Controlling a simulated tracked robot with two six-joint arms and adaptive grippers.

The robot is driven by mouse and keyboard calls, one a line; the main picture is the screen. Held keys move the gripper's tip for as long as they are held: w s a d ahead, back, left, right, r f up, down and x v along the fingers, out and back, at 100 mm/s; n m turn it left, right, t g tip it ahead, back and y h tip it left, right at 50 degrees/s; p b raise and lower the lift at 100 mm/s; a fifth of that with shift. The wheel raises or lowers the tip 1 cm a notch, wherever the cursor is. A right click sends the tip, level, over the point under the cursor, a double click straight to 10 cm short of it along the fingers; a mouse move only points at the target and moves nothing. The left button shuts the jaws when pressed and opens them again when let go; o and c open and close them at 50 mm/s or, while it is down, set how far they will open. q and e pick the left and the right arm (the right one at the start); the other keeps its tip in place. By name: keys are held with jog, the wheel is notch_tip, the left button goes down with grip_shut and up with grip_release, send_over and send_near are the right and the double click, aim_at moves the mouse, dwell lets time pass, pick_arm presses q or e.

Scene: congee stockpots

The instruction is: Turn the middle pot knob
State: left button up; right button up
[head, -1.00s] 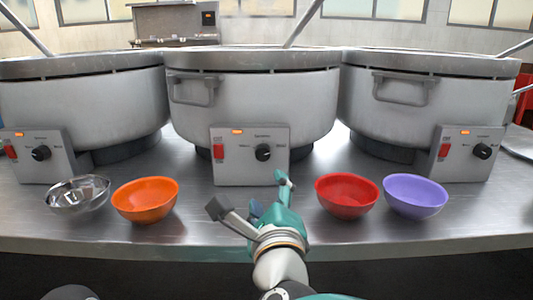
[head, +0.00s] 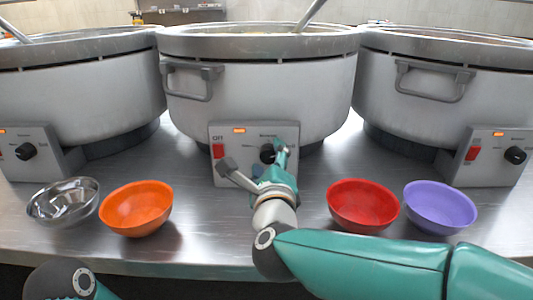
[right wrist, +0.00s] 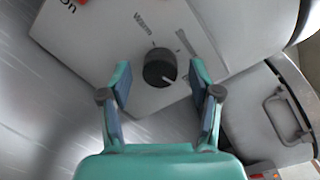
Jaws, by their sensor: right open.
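The middle pot (head: 255,85) is a large grey stockpot with a control box (head: 225,145) at its front. The box carries a black round knob (head: 267,153), partly hidden behind a finger of my right gripper. My right gripper (head: 254,159) is open in front of the box. In the right wrist view the knob (right wrist: 159,68) lies between the fingertips of the open right gripper (right wrist: 160,76), with a gap on each side. I cannot tell the remaining depth to it. Only a piece of my left arm shows at the lower left; its gripper is out of view.
Similar pots stand left (head: 75,90) and right (head: 445,95). On the steel counter (head: 190,255) are a metal bowl (head: 64,202) and an orange bowl (head: 136,208) to the left, and a red bowl (head: 362,205) and a purple bowl (head: 440,207) to the right of my right gripper.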

jog(key=shift+w, duration=0.1)
jog(key=shift+a, duration=0.1)
jog(key=c, duration=1.1)
jog(key=shift+d, duration=0.25)
jog(key=shift+c, duration=0.2)
jog(key=shift+a, duration=0.15)
